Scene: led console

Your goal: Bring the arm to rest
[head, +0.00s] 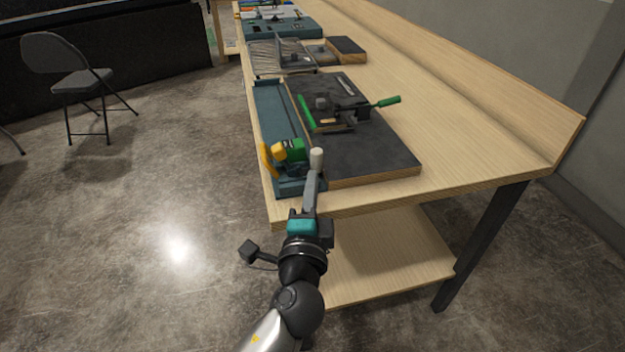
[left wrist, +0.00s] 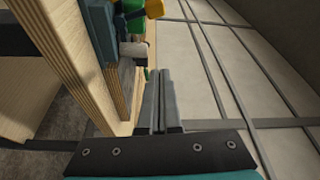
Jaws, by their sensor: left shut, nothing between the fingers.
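My left gripper (head: 313,177) is at the near end of the workbench, in the head view. Its fingers are shut together and empty, as the left wrist view (left wrist: 159,76) also shows. In the head view the fingertips overlap the base of a pale upright cylinder (head: 317,155) by the near corner of a teal tray (head: 273,107). I cannot tell from this view whether they touch it. In the left wrist view a gap shows between the fingers and the bench edge (left wrist: 82,60). My right gripper is not in view.
Green and yellow parts (head: 289,151) stand close beyond my gripper. A lower shelf (head: 390,262) is under the bench. The floor to the left is open, with a folding chair (head: 82,80) farther off.

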